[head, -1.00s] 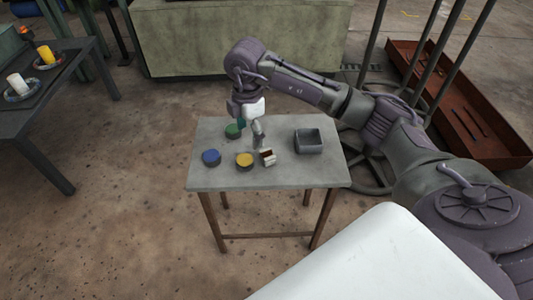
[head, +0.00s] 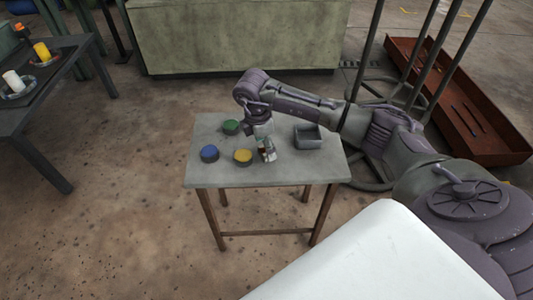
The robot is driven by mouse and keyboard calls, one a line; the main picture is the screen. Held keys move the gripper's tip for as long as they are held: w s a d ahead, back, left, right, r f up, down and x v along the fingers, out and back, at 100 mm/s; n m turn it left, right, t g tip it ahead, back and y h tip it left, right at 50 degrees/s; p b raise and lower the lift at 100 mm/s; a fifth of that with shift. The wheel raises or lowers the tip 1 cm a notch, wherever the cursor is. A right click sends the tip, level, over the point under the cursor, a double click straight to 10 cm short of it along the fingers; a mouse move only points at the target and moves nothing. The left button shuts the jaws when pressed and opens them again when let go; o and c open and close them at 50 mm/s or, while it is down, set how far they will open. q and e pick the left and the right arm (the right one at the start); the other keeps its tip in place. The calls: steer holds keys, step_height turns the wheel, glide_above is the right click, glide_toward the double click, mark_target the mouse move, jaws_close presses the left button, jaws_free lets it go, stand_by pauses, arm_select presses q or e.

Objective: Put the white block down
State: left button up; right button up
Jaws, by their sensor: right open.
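A small white block (head: 270,157) with a dark red-brown part beside it is on the grey table, just right of the yellow-topped round piece. My right gripper (head: 267,149) points down at the block from above, its fingers open and around or just beside it. The fingers partly hide the block, and I cannot tell if they touch it. My left gripper is not in view.
The grey table (head: 225,175) also holds blue (head: 209,153), green (head: 231,127) and yellow (head: 243,157) topped round pieces and a grey open box (head: 307,137). The table's front and right parts are clear. A dark side table (head: 45,95) with candles stands at left.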

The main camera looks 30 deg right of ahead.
steer(key=shift+d+f, duration=0.2)
steer(key=shift+f, duration=0.95)
steer(key=c, duration=1.3)
steer(key=shift+r, duration=0.1)
jaws_close()
steer(key=shift+r, duration=0.1)
